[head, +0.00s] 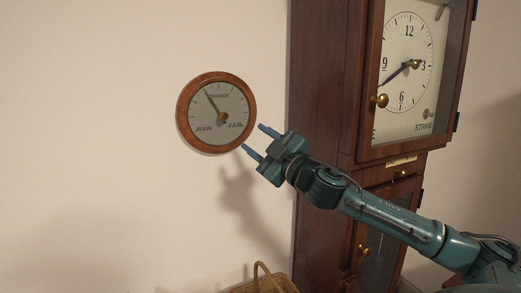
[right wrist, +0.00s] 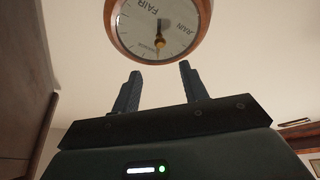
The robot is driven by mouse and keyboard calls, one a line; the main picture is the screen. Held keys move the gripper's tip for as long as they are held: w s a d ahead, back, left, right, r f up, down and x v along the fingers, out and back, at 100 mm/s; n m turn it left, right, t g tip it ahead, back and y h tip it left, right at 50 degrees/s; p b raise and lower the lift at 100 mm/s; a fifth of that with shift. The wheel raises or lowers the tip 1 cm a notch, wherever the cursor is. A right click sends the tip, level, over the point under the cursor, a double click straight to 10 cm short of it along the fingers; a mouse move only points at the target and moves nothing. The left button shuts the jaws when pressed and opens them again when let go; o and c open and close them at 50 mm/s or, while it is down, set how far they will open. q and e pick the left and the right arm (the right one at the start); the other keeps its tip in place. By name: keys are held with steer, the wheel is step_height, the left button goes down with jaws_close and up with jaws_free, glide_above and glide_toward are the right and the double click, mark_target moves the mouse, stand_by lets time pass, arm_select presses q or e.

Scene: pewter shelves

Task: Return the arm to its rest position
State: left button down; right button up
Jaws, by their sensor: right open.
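My right arm (head: 390,215) reaches in from the lower right in the head view. Its gripper (head: 256,139) is open and empty, with two blue-grey fingers pointing up and left toward the lower right of the wall barometer (head: 198,108). In the right wrist view the two fingers (right wrist: 159,88) stand apart with nothing between them. The round wood-rimmed barometer (right wrist: 116,35) shows beyond them, and I see no contact. Its dial carries RAIN, CHANGE and FAIR, with a brass centre knob. My left gripper is not in view.
A tall dark wooden clock case (head: 322,100) stands just right of the gripper, behind the forearm. Its glazed dial door (head: 372,110) has a brass knob. A wicker basket (head: 276,285) sits at the bottom edge. The pale wall at left is clear.

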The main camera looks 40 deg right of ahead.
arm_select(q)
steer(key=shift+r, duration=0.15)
arm_select(e)
steer(key=shift+s, duration=0.25)
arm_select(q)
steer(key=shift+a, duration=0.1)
arm_select(e)
steer(key=shift+f, duration=0.15)
